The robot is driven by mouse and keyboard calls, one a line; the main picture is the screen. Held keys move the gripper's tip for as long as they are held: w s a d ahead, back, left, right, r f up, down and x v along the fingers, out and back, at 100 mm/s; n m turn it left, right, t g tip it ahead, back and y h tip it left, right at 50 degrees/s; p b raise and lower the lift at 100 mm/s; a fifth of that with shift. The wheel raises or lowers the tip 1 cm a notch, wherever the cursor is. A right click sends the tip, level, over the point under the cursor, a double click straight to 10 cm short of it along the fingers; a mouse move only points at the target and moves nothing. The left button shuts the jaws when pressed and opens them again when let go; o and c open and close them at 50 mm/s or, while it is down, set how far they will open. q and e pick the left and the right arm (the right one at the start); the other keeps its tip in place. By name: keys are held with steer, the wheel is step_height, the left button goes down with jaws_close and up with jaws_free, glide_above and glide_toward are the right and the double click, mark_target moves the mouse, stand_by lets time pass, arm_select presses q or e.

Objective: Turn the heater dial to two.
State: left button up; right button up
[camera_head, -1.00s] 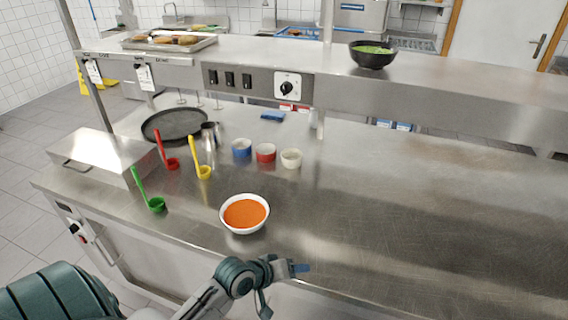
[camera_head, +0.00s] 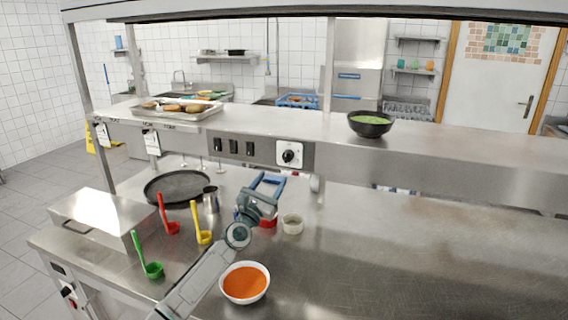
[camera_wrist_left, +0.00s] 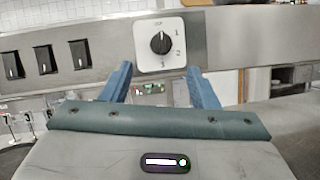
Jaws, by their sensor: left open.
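The heater dial (camera_head: 289,155) is a black round knob on a white square plate, set in the steel front of the raised shelf. In the left wrist view the dial (camera_wrist_left: 160,43) shows above and between my fingers, with marks 1, 2 and 3 down its right side and a top label too small to read surely. Its white pointer line is near the top. My left gripper (camera_head: 268,182) is open and empty, below and a little left of the dial, apart from it. Its two blue fingers (camera_wrist_left: 162,84) point toward the panel. My right gripper is not in view.
Three black switches (camera_head: 234,147) sit left of the dial. Below stand a white ramekin (camera_head: 292,224), a partly hidden red one, a soup bowl (camera_head: 245,283), ladles and a dark pan (camera_head: 177,187). A black bowl (camera_head: 370,124) stands on the shelf. The counter's right side is clear.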

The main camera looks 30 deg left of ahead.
mark_target(287, 156)
arm_select(q)
steer(key=d+b+x, duration=0.1)
steer(key=b+x, duration=0.1)
steer(key=x, duration=0.7)
steer(key=shift+w+a, duration=0.25)
steer(key=shift+a, duration=0.15)
steer(key=shift+b, duration=0.3)
steer(key=c, duration=1)
